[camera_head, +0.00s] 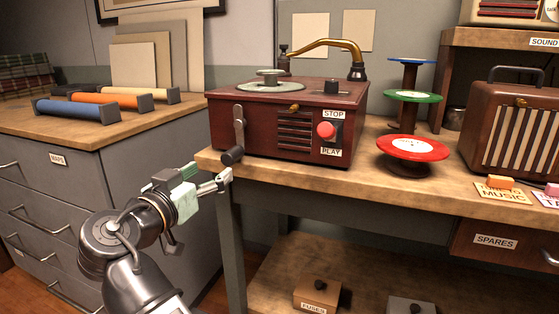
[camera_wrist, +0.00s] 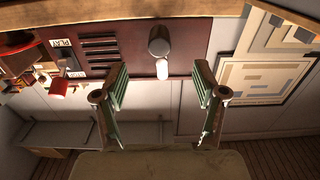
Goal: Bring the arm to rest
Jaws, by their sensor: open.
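My gripper (camera_head: 204,182) is in front of the gap between the grey drawer cabinet and the wooden bench in the head view, near the bench's left front corner. In the wrist view my gripper (camera_wrist: 160,105) shows two green-padded fingers spread apart with nothing between them. A dark red record player (camera_head: 262,130) stands on the bench, with a crank handle (camera_head: 238,125) on its left front corner. The crank's dark knob (camera_head: 232,156) hangs down close to my gripper's tip; I cannot tell if they touch. A red knob (camera_head: 326,130) sits between the STOP and PLAY labels.
The bench (camera_head: 360,175) carries a stand of coloured discs (camera_head: 413,148) and a brown radio (camera_head: 515,125). The grey cabinet (camera_head: 140,190) at left holds coloured rolls (camera_head: 105,108). A lower shelf (camera_head: 270,275) holds a FUSES box (camera_head: 317,295). Open space lies in front of the bench.

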